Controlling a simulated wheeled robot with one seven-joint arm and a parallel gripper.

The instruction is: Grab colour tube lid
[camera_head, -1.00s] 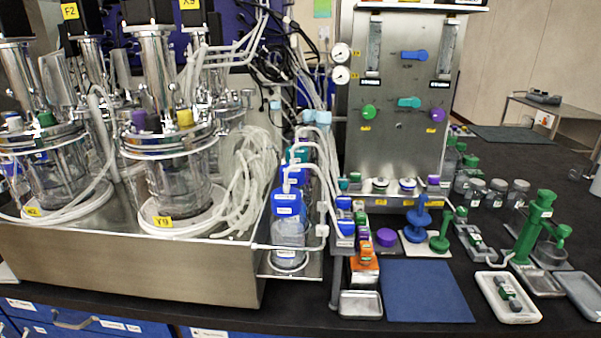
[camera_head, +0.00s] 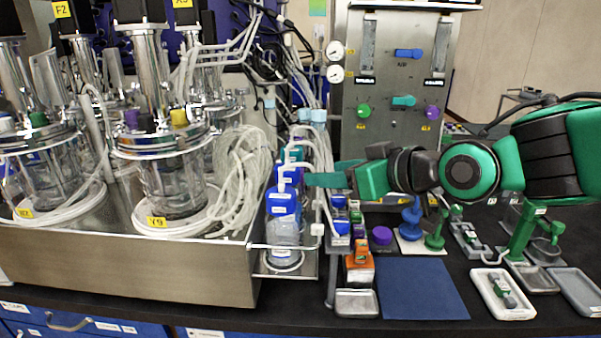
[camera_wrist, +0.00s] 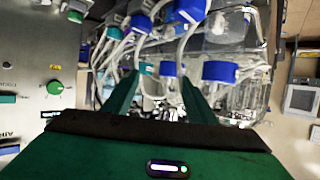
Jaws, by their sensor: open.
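Small coloured lids, blue, purple, green and orange, sit close together on a narrow rack (camera_head: 345,268) right of the bottles; an orange lid (camera_head: 362,250) is at its front. I cannot tell which one is the colour tube lid. My gripper (camera_head: 318,177) reaches in from the right, above and behind the rack, with its fingers pointing left towards the blue-capped bottles. In the wrist view its two green fingers (camera_wrist: 160,90) are apart with nothing held between them. Blue bottle caps (camera_wrist: 219,71) and tubing show beyond the fingers. My arm hides part of the panel's lower edge.
Blue-capped bottles (camera_head: 284,225) with hoses stand left of the rack. Glass bioreactors (camera_head: 165,180) fill the left. A steel panel (camera_head: 375,130) stands behind. A blue mat (camera_head: 420,290) lies bare at the front, beside a white tray (camera_head: 502,294).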

